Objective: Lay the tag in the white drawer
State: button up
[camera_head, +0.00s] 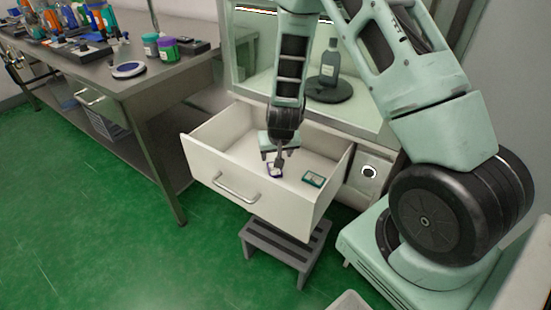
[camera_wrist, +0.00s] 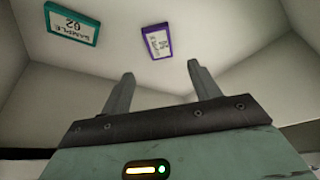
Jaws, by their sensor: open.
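The white drawer (camera_head: 222,176) is pulled open below the cabinet. A small purple-edged tag with a white printed face (camera_wrist: 158,41) lies on the drawer floor; it also shows in the head view (camera_head: 274,171), partly behind my gripper. A green-edged tag reading SAMPLE 02 (camera_wrist: 72,24) lies on the drawer floor to its right in the head view (camera_head: 313,179). My gripper (camera_wrist: 158,85) points down into the drawer, fingers apart and empty. The purple-edged tag lies beyond the fingertips, clear of them in the wrist view.
A dark bottle (camera_head: 330,63) stands on a round black base (camera_head: 328,90) inside the cabinet above. A grey step stool (camera_head: 284,246) stands below the drawer. A metal bench (camera_head: 120,80) with several jars and tools is at left. The green floor is open at lower left.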

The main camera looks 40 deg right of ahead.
jog(key=shift+v, duration=1.6)
jog(key=shift+f, duration=0.1)
jog(key=s+a+r+n+g+y, duration=0.1)
jog(key=s+a+r+n, duration=0.15)
jog(key=s+r, duration=0.5)
jog(key=s+a+r+n+y, duration=0.15)
jog(key=s+a+r, duration=0.3)
jog(key=r, duration=0.55)
jog(key=s+a+r+n+g, duration=0.3)
jog(key=s+a+n, duration=0.5)
jog(key=s+a, duration=0.75)
notch_tip(320, 180, up, 13)
jog(key=w+a+p, duration=0.1)
jog(key=a+p, duration=0.1)
jog(key=p, duration=1.2)
jog(key=shift+r+n, duration=0.15)
jog(key=shift+n, duration=0.15)
